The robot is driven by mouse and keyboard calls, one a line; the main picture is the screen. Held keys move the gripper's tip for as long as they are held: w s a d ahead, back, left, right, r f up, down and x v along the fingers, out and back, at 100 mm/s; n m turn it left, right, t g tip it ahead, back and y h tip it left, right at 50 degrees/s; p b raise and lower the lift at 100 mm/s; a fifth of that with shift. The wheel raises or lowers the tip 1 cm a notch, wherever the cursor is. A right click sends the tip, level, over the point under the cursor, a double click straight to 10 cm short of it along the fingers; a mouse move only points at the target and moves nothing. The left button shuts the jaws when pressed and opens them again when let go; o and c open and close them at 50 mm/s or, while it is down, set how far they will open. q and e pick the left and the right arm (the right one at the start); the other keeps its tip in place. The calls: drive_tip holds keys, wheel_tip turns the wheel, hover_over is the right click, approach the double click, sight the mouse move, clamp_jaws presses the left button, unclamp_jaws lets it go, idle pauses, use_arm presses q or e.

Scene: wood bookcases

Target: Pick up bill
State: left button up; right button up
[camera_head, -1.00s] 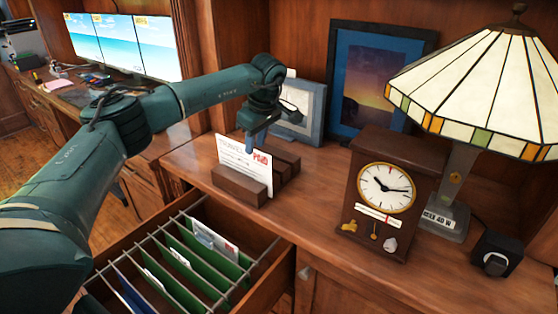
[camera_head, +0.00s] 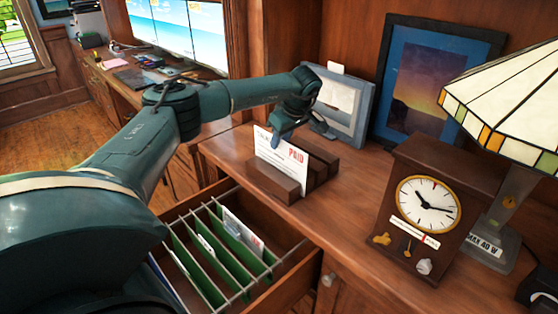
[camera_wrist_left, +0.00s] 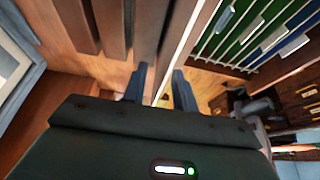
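The bill (camera_head: 280,159), a white sheet with red PAID lettering, stands upright in a dark wooden letter holder (camera_head: 270,181) on the desk top. My left gripper (camera_head: 278,138) is at the bill's upper edge and covers a little of it. In the left wrist view the two fingers (camera_wrist_left: 160,86) are apart, with the bill's thin edge (camera_wrist_left: 182,50) running between them. A gap shows between the fingers, so they do not look closed on the bill. My right gripper is in neither view.
An open drawer (camera_head: 298,254) with green hanging files lies below the holder. A clock (camera_head: 425,205) and a stained-glass lamp (camera_head: 515,110) stand to the right. Picture frames (camera_head: 425,80) stand behind. Desk top between holder and clock is clear.

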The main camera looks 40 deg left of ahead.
sight(279, 160)
use_arm(q)
drive_tip(key=x, duration=0.4)
drive_tip(key=shift+s+d, duration=0.15)
drive_tip(key=shift+s, duration=0.05)
drive_tip(key=shift+c, duration=0.6)
clamp_jaws()
